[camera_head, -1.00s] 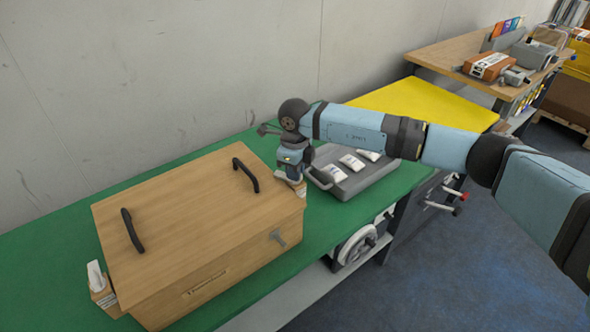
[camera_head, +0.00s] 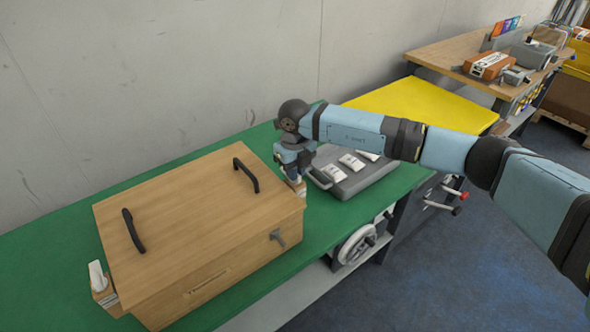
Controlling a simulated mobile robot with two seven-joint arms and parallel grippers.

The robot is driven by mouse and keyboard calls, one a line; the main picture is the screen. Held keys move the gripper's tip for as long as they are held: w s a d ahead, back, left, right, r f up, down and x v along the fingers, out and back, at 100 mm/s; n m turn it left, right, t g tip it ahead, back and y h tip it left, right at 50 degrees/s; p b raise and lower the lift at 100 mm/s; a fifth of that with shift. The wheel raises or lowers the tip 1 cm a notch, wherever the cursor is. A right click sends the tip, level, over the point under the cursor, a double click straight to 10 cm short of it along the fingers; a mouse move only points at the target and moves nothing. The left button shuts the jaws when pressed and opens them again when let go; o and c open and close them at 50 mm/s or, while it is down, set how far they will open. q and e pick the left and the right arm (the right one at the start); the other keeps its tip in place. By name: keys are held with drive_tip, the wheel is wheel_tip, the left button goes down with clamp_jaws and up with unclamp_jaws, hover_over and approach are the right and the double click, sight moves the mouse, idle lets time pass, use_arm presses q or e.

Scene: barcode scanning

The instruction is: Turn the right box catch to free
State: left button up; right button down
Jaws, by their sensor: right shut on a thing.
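A wooden box (camera_head: 200,220) with two black handles on its lid sits on the green bench top. A pale catch on a small wooden block (camera_head: 300,188) is at the box's right end, mostly hidden by my right gripper (camera_head: 297,180). My right gripper points down there and is shut on the right catch. The left catch (camera_head: 96,276), a white upright piece on a wooden block, is at the box's left end. My left gripper is out of view.
A grey tray (camera_head: 375,180) with several white packets lies right of the box, close to my right gripper. A yellow surface (camera_head: 425,103) lies beyond it. A handwheel (camera_head: 357,243) is under the bench edge. Green bench top (camera_head: 40,245) is bare left of the box.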

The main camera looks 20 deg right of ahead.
drive_tip(key=c, duration=1.2)
unclamp_jaws()
drive_tip(key=shift+o, duration=0.2)
drive_tip(key=shift+r, duration=0.1)
wheel_tip(320, 180, up, 14)
drive_tip(key=shift+f, duration=0.2)
